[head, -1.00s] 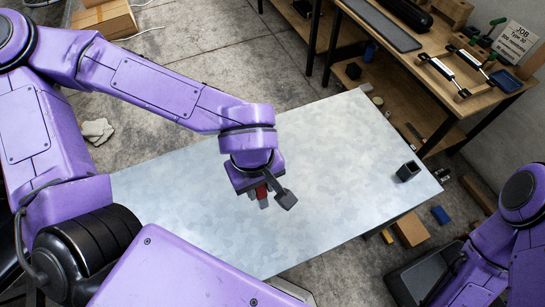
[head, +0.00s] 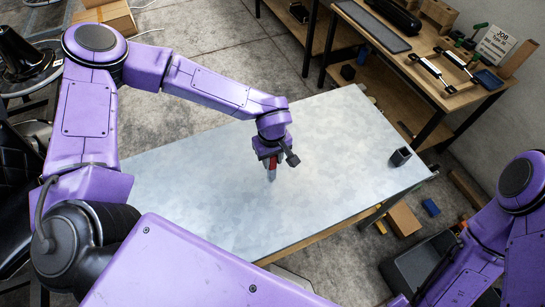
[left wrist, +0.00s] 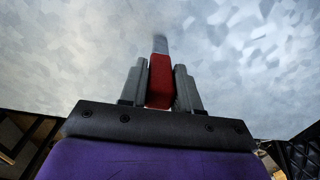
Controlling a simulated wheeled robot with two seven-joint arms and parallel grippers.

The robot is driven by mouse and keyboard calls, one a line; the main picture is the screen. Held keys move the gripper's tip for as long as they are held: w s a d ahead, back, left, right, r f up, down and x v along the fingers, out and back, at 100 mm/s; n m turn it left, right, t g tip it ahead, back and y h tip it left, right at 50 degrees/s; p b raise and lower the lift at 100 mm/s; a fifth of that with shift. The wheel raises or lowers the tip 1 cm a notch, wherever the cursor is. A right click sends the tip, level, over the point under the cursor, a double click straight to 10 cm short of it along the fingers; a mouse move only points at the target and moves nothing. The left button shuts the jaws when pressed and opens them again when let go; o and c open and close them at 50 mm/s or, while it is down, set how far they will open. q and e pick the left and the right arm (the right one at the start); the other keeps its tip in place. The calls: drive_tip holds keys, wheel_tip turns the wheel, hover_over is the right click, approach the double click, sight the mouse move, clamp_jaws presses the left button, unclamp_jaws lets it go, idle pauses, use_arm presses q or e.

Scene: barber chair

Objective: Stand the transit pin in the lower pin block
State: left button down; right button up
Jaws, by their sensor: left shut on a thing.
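The transit pin (head: 271,175), red with a grey end, is held by my left gripper (head: 271,161) over the middle of the metal table. Its grey end points down toward the tabletop; I cannot tell how high it hangs. In the left wrist view the two grey fingers (left wrist: 160,82) press on both sides of the red part of the pin (left wrist: 160,80). A small dark square block with an open top, which looks like the lower pin block (head: 400,157), stands near the right end of the table, well apart from the pin. My right gripper is out of view.
The pale metal table (head: 340,130) is clear between the pin and the block. A wooden workbench (head: 440,95) with tools and a sign (head: 496,45) stands behind at the right. A cardboard box (head: 403,220) and a grey bin (head: 425,265) are on the floor.

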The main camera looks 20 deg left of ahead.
use_arm(q)
drive_tip(key=shift+w+f, duration=0.2)
drive_tip(key=c, duration=0.8)
unclamp_jaws()
drive_tip(key=shift+w+f, duration=0.2)
drive_tip(key=shift+w, duration=0.1)
drive_tip(key=shift+s+r, duration=0.25)
wheel_tip(320, 180, up, 12)
drive_tip(key=shift+b, duration=0.3)
drive_tip(key=shift+d, duration=0.15)
